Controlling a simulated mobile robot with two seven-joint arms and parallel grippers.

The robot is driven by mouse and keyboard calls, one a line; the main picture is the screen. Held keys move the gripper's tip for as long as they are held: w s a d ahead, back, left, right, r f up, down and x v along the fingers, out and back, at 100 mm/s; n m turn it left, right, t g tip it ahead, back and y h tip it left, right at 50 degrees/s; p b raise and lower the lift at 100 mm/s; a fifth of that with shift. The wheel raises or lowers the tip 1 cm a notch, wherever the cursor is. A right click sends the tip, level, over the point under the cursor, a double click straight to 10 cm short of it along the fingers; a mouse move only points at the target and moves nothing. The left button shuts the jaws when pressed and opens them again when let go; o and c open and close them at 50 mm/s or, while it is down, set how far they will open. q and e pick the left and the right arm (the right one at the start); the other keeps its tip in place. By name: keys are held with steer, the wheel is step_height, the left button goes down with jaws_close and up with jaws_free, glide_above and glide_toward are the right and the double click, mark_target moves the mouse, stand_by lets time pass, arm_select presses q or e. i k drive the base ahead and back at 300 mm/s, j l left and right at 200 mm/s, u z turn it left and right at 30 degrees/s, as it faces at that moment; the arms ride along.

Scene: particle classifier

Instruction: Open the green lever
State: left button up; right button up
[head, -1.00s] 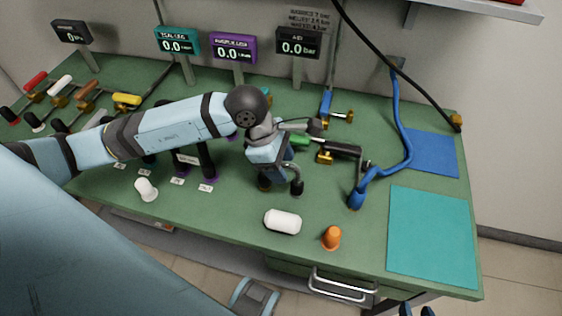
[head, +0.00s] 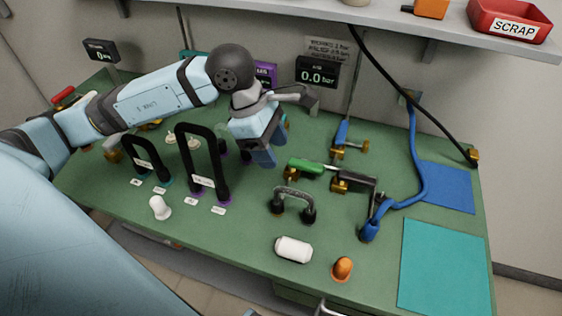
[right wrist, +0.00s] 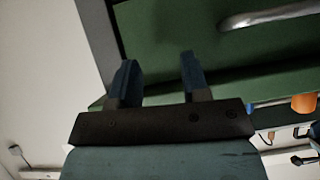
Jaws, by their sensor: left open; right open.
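The green lever (head: 305,167) lies nearly flat across the picture in the head view, beside a brass valve fitting (head: 339,183) on the green bench. My left gripper (head: 265,153) is open and hangs left of the lever's free end, with a visible gap between them in the picture. Its height above the bench is hard to tell. My right gripper (right wrist: 158,70) shows only in the right wrist view, open and empty, with its fingers toward the green bench surface.
A blue lever (head: 342,131) stands behind the green one. A grey arched tube (head: 292,194), white cylinder (head: 293,249) and orange piece (head: 342,268) lie in front. A blue hose (head: 419,165) runs along the right. Black arches (head: 204,135) stand at left.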

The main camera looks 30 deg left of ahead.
mark_target(293, 163)
steer(key=k, duration=1)
